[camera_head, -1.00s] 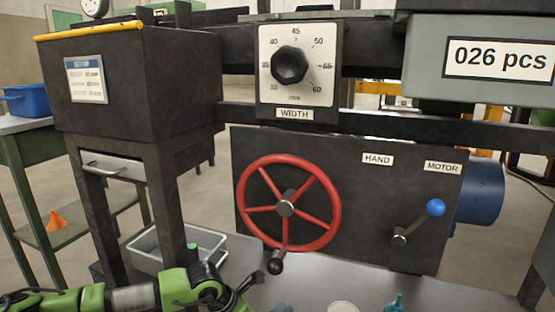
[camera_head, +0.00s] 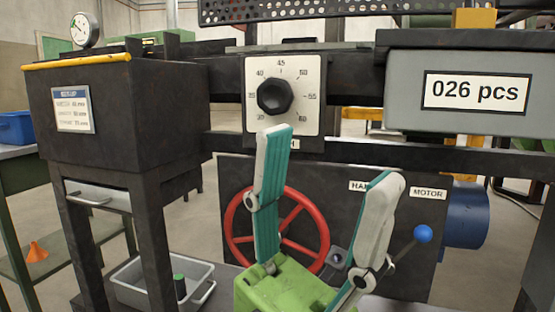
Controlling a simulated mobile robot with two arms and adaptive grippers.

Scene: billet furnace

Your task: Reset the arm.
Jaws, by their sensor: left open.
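My left gripper (camera_head: 322,205) stands upright in the lower middle of the head view. Its two pale, teal-lined fingers are spread wide, with nothing between them. Its green body (camera_head: 280,290) shows below. The gripper is in front of the red handwheel (camera_head: 232,222) and the dark panel (camera_head: 415,265), and hides part of both. Whether it touches them cannot be told. The black width knob (camera_head: 275,96) on its white dial plate is above the left finger. My right gripper is not in view.
A lever with a blue ball (camera_head: 423,233) sticks out right of the gripper, near its right finger. A grey tray (camera_head: 128,291) holding a dark, green-topped cylinder (camera_head: 180,286) is at lower left. A counter reading 026 pcs (camera_head: 476,92) hangs at upper right.

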